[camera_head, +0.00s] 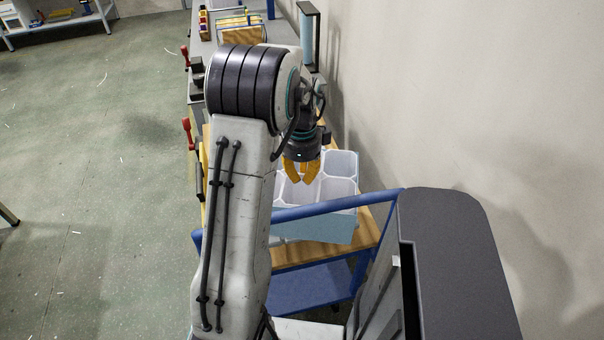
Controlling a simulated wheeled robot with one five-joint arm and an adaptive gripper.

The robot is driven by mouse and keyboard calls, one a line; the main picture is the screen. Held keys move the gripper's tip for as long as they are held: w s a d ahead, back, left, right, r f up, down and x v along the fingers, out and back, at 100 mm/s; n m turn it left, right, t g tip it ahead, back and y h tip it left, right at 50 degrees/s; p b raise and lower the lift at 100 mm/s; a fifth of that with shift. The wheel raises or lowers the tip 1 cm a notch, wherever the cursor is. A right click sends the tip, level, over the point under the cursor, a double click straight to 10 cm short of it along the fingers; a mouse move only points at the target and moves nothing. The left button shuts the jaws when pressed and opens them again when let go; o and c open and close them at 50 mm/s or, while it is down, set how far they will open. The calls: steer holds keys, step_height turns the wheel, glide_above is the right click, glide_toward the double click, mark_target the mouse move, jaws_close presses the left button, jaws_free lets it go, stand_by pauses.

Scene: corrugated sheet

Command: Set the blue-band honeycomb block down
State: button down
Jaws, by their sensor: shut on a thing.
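My gripper (302,172) has orange fingers pointing down over a pale divided tray (342,163). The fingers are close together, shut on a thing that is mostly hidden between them. I cannot make out the blue-band honeycomb block's band or cells in this view. The tray has several open compartments and stands on the wooden top (368,238) of a blue-framed trolley. From this angle I cannot tell the gap between the fingertips and the tray.
The trolley's blue rail (340,206) crosses in front of the tray. A blue lower shelf (308,288) is beneath. A bench with red-handled clamps (187,132) runs behind, along the pale wall (450,90) on the right. The green floor (90,180) at left is mostly clear.

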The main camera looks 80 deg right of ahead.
steer(key=c, duration=1.4)
jaws_free()
steer(key=shift+r, duration=0.1)
step_height(320, 180, up, 12)
steer(key=shift+a+p, duration=0.15)
steer(key=shift+p, duration=0.2)
